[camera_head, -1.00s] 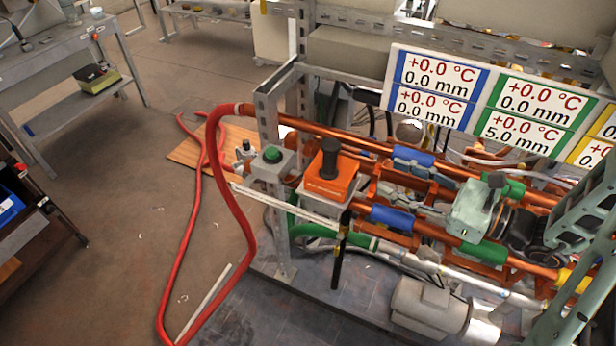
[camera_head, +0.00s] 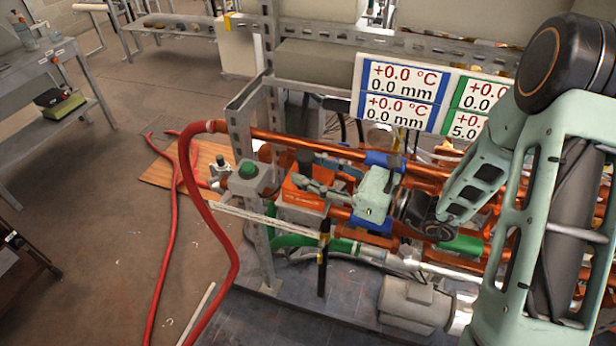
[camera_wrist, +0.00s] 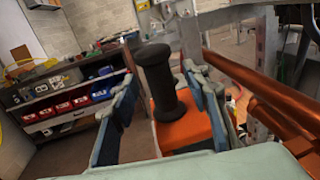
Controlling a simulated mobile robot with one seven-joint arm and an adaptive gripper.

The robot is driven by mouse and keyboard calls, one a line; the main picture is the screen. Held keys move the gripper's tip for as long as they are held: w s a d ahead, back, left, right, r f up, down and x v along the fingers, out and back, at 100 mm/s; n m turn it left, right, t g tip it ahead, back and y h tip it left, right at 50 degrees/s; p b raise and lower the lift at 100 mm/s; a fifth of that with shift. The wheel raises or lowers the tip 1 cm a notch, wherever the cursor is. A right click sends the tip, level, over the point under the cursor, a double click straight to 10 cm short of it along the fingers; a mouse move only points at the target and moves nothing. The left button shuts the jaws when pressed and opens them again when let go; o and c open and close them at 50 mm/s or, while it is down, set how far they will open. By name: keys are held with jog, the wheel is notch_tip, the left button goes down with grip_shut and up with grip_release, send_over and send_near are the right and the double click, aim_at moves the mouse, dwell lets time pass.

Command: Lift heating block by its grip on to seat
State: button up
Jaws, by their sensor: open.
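The heating block (camera_head: 296,196) is an orange block with an upright black grip (camera_head: 305,160). It sits at the left end of the copper pipes, partly hidden by my gripper. My gripper (camera_head: 316,176) is open and reaches in from the right, its fingers at the height of the grip. In the wrist view the black grip (camera_wrist: 157,78) stands between the two open fingers (camera_wrist: 160,100), and the orange top (camera_wrist: 185,132) shows below it. The fingers do not appear closed on it. I cannot tell which part is the seat.
Copper pipes (camera_head: 285,140) run along the frame to the right. A metal post (camera_head: 243,150) and a grey box with a green button (camera_head: 248,172) stand just left of the block. A red hose (camera_head: 215,235) loops to the floor. A display panel (camera_head: 400,95) is behind.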

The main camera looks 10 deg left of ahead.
jog(key=shift+x, duration=0.8)
jog(key=shift+c, duration=0.6)
grip_shut()
jog(key=shift+r, duration=0.1)
